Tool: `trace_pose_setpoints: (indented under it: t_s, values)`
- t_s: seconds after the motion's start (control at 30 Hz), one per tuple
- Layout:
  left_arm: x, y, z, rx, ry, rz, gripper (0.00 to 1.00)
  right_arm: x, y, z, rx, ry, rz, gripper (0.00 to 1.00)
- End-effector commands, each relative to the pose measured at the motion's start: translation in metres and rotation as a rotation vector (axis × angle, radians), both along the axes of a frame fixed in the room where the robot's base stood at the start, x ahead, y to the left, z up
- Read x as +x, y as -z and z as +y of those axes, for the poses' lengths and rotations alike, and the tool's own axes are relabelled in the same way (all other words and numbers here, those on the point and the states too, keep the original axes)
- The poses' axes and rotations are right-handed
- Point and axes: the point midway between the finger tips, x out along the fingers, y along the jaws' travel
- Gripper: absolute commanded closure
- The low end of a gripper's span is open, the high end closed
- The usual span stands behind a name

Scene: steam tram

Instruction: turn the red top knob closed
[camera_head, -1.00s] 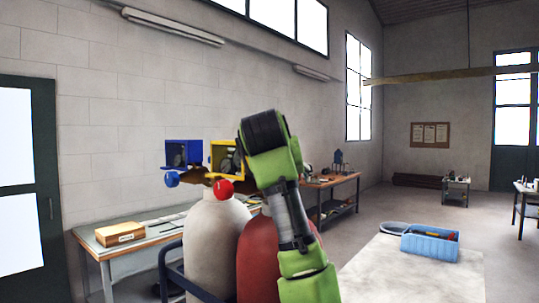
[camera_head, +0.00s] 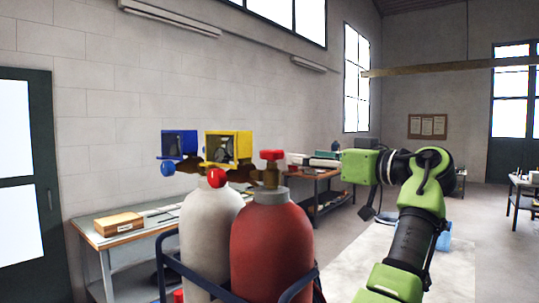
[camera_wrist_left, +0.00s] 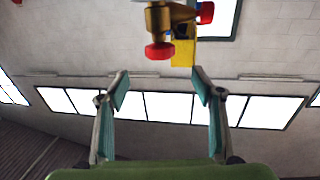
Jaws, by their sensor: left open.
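The red top knob (camera_head: 271,155) sits on a brass valve (camera_head: 271,176) above the red cylinder (camera_head: 272,250). My left gripper (camera_head: 292,160) is just right of the knob and points toward it, with a small gap. In the left wrist view the picture is turned over, and the red knob (camera_wrist_left: 159,50) hangs below the brass valve (camera_wrist_left: 158,18). There the two fingers of my left gripper (camera_wrist_left: 159,75) are spread wide. The knob is a little beyond the tips and nothing is held. My right gripper is not seen.
A white cylinder (camera_head: 208,240) with a red ball (camera_head: 217,178) stands left of the red one, both in a dark blue frame (camera_head: 172,262). Yellow (camera_head: 228,147) and blue (camera_head: 179,145) boxes are behind. Workbenches line the wall.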

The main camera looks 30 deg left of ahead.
Motion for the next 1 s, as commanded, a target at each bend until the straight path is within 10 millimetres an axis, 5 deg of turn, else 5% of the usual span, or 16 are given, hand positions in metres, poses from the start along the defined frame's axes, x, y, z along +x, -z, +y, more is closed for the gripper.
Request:
trace_pose_setpoints:
  t_s: [0.5, 1.0]
  values:
    - [0.024, -0.003, 0.101, -0.003, -0.002, 0.004, 0.39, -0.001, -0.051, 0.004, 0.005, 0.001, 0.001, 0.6]
    - [0.031, 0.001, 0.123, -0.003, 0.0, 0.003, 0.39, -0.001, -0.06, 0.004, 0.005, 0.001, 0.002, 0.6]
